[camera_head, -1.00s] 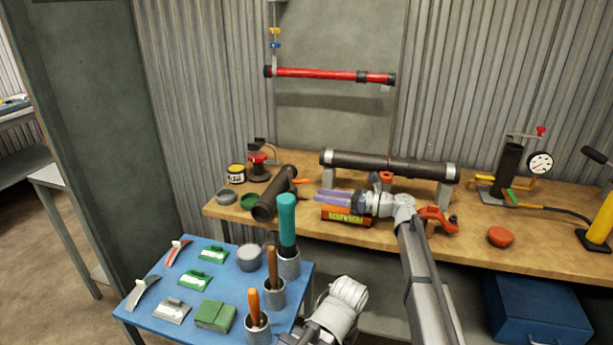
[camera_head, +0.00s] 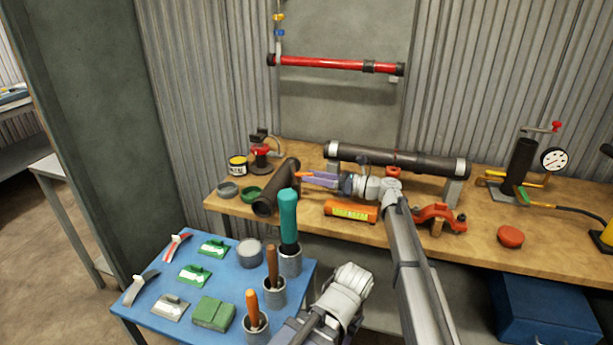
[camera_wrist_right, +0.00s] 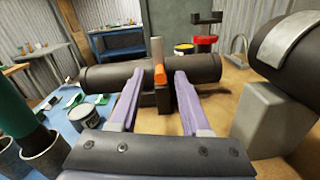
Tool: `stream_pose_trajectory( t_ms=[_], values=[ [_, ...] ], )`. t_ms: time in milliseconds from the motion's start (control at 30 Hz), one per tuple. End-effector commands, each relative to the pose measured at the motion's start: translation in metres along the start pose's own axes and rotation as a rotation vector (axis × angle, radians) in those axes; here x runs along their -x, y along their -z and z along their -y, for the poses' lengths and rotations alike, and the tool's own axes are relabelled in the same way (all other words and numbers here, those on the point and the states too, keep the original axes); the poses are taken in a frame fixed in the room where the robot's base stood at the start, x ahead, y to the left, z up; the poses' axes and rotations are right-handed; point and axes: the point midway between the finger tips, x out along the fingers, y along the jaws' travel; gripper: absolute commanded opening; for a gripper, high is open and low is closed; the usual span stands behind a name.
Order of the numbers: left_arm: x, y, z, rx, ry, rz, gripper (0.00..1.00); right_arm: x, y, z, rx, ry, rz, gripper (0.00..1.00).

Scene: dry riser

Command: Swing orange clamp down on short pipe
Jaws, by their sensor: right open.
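The short pipe (camera_head: 275,188) is dark and lies on the bench at the left; it crosses the right wrist view (camera_wrist_right: 105,77). The orange clamp part (camera_head: 322,174) shows by my right fingers in the head view. In the right wrist view the orange piece (camera_wrist_right: 160,75) sits at the pipe's middle, beside a grey upright bar. My right gripper (camera_head: 309,178) is open, its purple fingers pointing at the pipe. In the wrist view its fingertips (camera_wrist_right: 160,78) are apart on either side of the orange piece; contact cannot be told. My left gripper is out of view.
A long dark pipe (camera_head: 400,161) rests on grey blocks behind my right arm. A blue table (camera_head: 222,262) with trowels and tool cups stands in front. A pressure gauge (camera_head: 554,160) stands right.

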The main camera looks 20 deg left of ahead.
Motion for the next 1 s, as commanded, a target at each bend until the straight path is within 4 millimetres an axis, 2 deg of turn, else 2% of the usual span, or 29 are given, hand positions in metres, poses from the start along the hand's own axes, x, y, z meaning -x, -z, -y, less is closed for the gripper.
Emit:
stream_pose_trajectory(
  t_ms=[100,200,567,1000],
  values=[
    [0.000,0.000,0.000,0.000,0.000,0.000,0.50,-0.015,0.000,0.001,0.000,0.000,0.000,0.47],
    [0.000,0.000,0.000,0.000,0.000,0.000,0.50,-0.022,0.000,0.001,0.000,0.000,0.000,0.47],
    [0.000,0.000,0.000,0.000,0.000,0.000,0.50,-0.025,0.000,0.000,0.000,0.001,0.000,0.47],
    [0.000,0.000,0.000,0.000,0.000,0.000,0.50,-0.025,0.000,0.000,0.000,0.001,0.000,0.00]
  ],
)
